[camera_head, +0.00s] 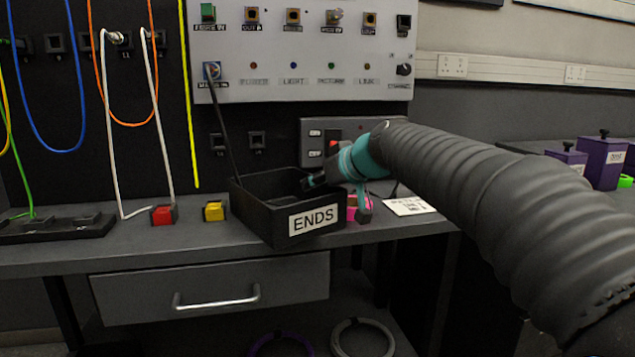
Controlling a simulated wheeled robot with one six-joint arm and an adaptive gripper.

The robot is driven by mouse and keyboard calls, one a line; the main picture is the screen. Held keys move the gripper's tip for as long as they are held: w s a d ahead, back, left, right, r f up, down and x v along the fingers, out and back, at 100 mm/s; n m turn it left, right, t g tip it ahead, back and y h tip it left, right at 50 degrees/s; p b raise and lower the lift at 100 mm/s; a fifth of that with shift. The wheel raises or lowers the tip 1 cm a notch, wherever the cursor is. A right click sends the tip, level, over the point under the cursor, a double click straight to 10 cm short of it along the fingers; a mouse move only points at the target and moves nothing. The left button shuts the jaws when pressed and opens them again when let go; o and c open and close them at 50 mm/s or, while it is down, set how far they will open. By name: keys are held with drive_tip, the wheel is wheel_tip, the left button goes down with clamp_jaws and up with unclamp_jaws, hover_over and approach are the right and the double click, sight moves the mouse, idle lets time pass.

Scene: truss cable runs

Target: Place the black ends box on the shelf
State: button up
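The black ends box (263,221), an open-topped box with a white "ENDS" label, is at the front edge of the grey bench, turned at an angle. I cannot tell whether it rests on the bench or is slightly raised. My gripper (338,190) is at the box's right wall, with one dark finger over the inside and a teal finger outside. The contact with the wall is hidden, so I cannot tell whether it is clamped. A low dark level under the bench holds a purple coil (281,344) and a grey coil (362,338); no other shelf is clear.
A red block (163,215) and a yellow block (214,211) stand left of the box. A pink item (352,208) and a white card (408,206) lie to its right. A black cable (222,125) hangs from the panel (300,75) to the box. A drawer (215,287) is below.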

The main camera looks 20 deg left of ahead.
drive_tip(key=shift+r, duration=0.1)
drive_tip(key=shift+s+d+r, duration=0.1)
drive_tip(key=shift+d+r, duration=0.05)
drive_tip(key=v, duration=1.1)
drive_tip(key=shift+s+d, duration=0.2)
drive_tip(key=shift+r, duration=0.1)
drive_tip(key=s+d+f+m+g+h, duration=0.1)
drive_tip(key=s+d+f+m+h, duration=0.9)
drive_tip(key=s+d+f, duration=1.6)
drive_tip(key=d+f, duration=0.2)
drive_tip(key=d, duration=0.1)
drive_tip(key=shift+f+m, duration=0.4)
